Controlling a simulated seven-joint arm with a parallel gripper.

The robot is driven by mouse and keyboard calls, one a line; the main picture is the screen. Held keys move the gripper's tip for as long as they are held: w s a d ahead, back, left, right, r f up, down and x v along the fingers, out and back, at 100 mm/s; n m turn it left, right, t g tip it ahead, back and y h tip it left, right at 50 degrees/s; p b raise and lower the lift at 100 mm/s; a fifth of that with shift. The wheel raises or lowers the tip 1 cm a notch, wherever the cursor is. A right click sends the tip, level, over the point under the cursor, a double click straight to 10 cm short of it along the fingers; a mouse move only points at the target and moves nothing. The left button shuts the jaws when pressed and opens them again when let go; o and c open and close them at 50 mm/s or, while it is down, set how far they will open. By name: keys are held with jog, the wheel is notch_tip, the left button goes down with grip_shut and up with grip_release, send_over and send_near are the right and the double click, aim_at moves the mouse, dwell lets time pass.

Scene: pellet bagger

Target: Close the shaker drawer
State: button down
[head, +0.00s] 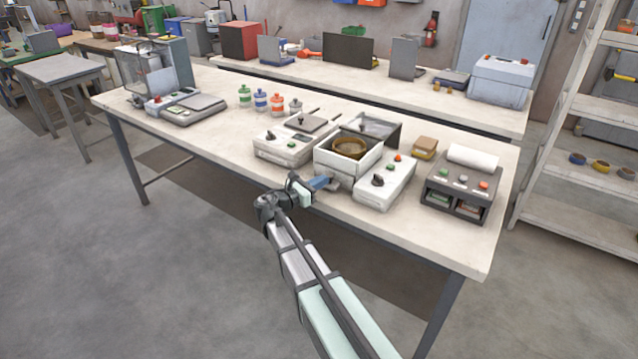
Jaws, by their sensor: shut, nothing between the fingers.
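The shaker (384,188) is a white machine near the front edge of the bench, with a control panel carrying a black knob and small coloured buttons. Its open white box, which looks like the drawer (332,165), holds a round brown sieve or bowl (349,147). A grey panel stands raised behind it. How far the drawer sticks out is hard to tell. My gripper (321,184) is shut and empty, with bluish fingers, just in front of the box's lower front. Whether it touches the box cannot be told.
A white device with a flat plate (288,143) stands close on the left. A dark unit with a white roll (462,186) stands on the right, with a small tan-topped block (424,148) between. Small bottles (261,99) stand further left. Bare bench top (215,140) lies left of the machines.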

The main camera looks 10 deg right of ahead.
jog(key=shift+w+d, duration=0.1)
jog(key=shift+w, duration=0.15)
jog(key=v, duration=1.4)
jog(key=s+a+f+m+g+y, duration=0.1)
jog(key=s+f+m+g+y, duration=0.1)
jog(key=s+f+m+y, duration=0.5)
jog(key=s+a+f+m+g, duration=0.1)
jog(key=s+f+m+g, duration=0.3)
jog(key=f, duration=0.7)
jog(key=s+a+f+m+g+y, duration=0.1)
jog(key=s+f+m+y, duration=0.4)
jog(key=f, duration=0.4)
jog(key=s+d+f+m+g+y, duration=0.1)
jog(key=s+d+f, duration=0.4)
jog(key=s, duration=0.6)
jog(key=s+d+f+m+g+y, duration=0.1)
jog(key=s+d+f+m+g, duration=0.3)
jog(key=s+f, duration=0.4)
jog(key=s+d+f+m+g+y, duration=0.1)
jog(key=s+d+f+m+g, duration=0.2)
jog(key=s, duration=1.3)
jog(key=d+f, duration=0.3)
jog(key=shift+d+f+g+y, duration=0.15)
jog(key=shift+f+g+y, duration=0.15)
jog(key=shift+f+g, duration=0.1)
